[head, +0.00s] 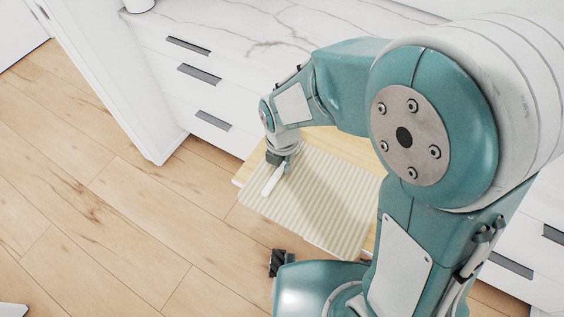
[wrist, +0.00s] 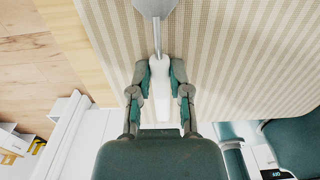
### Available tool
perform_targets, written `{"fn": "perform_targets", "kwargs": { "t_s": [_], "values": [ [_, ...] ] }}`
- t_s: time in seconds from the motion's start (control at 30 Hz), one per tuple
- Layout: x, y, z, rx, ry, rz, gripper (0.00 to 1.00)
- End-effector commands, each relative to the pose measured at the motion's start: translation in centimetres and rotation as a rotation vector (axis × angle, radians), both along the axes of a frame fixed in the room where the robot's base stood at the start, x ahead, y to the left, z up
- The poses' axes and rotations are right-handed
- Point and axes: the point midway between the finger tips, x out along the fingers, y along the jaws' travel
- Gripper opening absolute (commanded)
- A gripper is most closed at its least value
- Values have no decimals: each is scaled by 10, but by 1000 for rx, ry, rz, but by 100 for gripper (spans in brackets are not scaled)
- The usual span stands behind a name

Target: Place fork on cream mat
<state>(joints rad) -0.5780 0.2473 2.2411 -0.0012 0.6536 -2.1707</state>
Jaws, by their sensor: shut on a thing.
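The cream mat (head: 325,195) is striped and lies on a light wooden surface; it also fills much of the wrist view (wrist: 240,60). My gripper (wrist: 160,72) is shut on the white handle of the fork (wrist: 158,66). The fork's grey metal head points to the top edge of the wrist view and is cut off there, so its tines are hidden. In the head view my gripper (head: 284,162) is over the mat's far left part, with the white handle (head: 271,181) showing beside it. Whether the fork touches the mat I cannot tell.
A bare strip of the wooden surface (head: 242,177) shows along the mat's left edge. White drawers (head: 205,95) with dark handles under a marble counter (head: 270,30) stand behind. Wooden floor (head: 110,200) lies open at left.

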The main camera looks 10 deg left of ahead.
Motion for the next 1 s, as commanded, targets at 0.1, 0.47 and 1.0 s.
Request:
{"fn": "perform_targets", "kwargs": {
  "t_s": [0.1,0.47,1.0],
  "values": [
    [0,0,0,1,0,0,0],
    [0,0,-2,0,0,0,59],
    [1,0,28,4,-6,0,59]
  ]
}}
